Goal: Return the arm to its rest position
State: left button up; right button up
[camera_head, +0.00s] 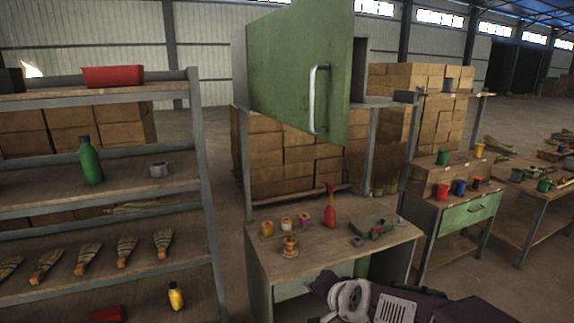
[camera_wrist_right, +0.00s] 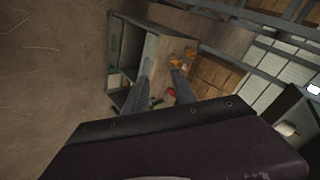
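My dark purple and white arm parts (camera_head: 440,305) show at the bottom of the head view, in front of the small workbench (camera_head: 330,258). I cannot tell gripper fingers there. In the right wrist view my right gripper (camera_wrist_right: 161,68) has two grey fingers spread apart with nothing held between them. Beyond the fingers is a bench (camera_wrist_right: 133,45) with small orange and red items, seen tilted and at a distance. My left gripper is not in either view.
A shelf rack (camera_head: 205,180) with brooms and a green bottle (camera_head: 90,162) stands at left. A green cabinet door (camera_head: 300,75) hangs open above the workbench, which holds spools and a red spray bottle (camera_head: 329,208). Bare floor (camera_head: 225,150) lies between rack and bench.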

jog(key=s+d+f+n+g+h+b, duration=0.1)
jog(key=s+d+f+n+g, duration=0.3)
jog(key=s+f, duration=0.4)
jog(key=s+d+f+n+g+h+b, duration=0.1)
jog(key=s+d+f+n+g, duration=0.2)
jog(key=s+f, duration=0.6)
jog(key=s+d+n, duration=0.1)
jog(key=s+d, duration=0.1)
jog(key=shift+s+d+f+g+b, duration=0.2)
jog(key=shift+d+f+g+b, duration=0.1)
jog(key=shift+g, duration=0.1)
jog(key=shift+w, duration=0.1)
